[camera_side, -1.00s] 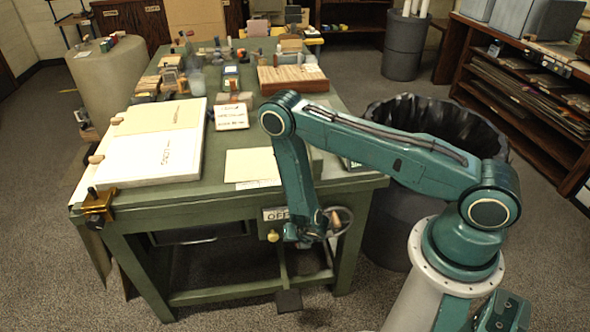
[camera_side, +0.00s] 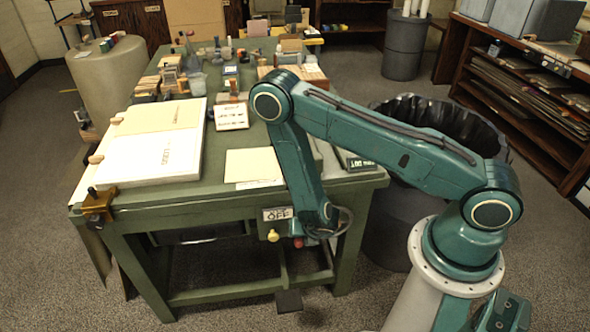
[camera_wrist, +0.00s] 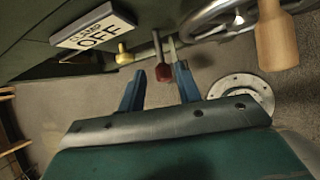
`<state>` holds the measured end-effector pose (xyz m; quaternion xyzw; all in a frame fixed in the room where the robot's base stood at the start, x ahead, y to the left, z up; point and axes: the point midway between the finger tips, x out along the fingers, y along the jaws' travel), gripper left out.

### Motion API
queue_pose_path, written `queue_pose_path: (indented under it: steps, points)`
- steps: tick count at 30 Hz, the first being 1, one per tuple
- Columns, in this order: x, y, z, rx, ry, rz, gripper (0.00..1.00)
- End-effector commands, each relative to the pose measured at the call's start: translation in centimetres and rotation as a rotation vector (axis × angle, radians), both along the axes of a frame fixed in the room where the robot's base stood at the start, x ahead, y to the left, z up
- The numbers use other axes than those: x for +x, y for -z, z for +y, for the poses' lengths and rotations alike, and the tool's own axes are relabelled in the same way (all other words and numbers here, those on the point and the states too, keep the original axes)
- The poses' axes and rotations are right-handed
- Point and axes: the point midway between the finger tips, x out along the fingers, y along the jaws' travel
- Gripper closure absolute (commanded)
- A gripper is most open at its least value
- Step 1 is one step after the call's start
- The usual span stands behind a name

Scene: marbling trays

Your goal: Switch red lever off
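The red lever's knob (camera_wrist: 164,73) hangs on a thin rod below the table edge. It also shows in the side view as a small red knob (camera_side: 298,242), just right of a yellow knob (camera_side: 273,236). My gripper (camera_wrist: 160,69) is open, with two blue fingers. In the wrist view the red knob appears between the fingertips, with gaps on both sides; depth is hard to judge, and I see no contact. In the side view my gripper's fingers are mostly hidden. A sign reading CLAMP OFF (camera_wrist: 93,27) is beside the levers.
A metal handwheel (camera_wrist: 205,22) with a wooden handle (camera_wrist: 274,40) is close on the right. The yellow knob (camera_wrist: 124,51) is close on the left. The green table (camera_side: 190,219) stands above, with a black-lined bin (camera_side: 440,117) to its right.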

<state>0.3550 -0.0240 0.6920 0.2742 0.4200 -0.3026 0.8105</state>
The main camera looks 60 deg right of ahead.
Motion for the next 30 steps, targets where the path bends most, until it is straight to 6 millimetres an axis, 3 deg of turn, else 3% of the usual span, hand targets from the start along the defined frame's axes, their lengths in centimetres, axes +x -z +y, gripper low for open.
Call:
queue_pose_path:
  steps: [12, 26, 30]
  points:
    - [-2.6, -4.6, 1.5, 0.001, -0.003, 0.001, 0.66]
    - [-3.0, -5.4, 1.7, 0.001, 0.000, 0.001, 0.66]
    - [-3.0, -5.2, 1.8, -0.001, -0.003, 0.004, 0.92]
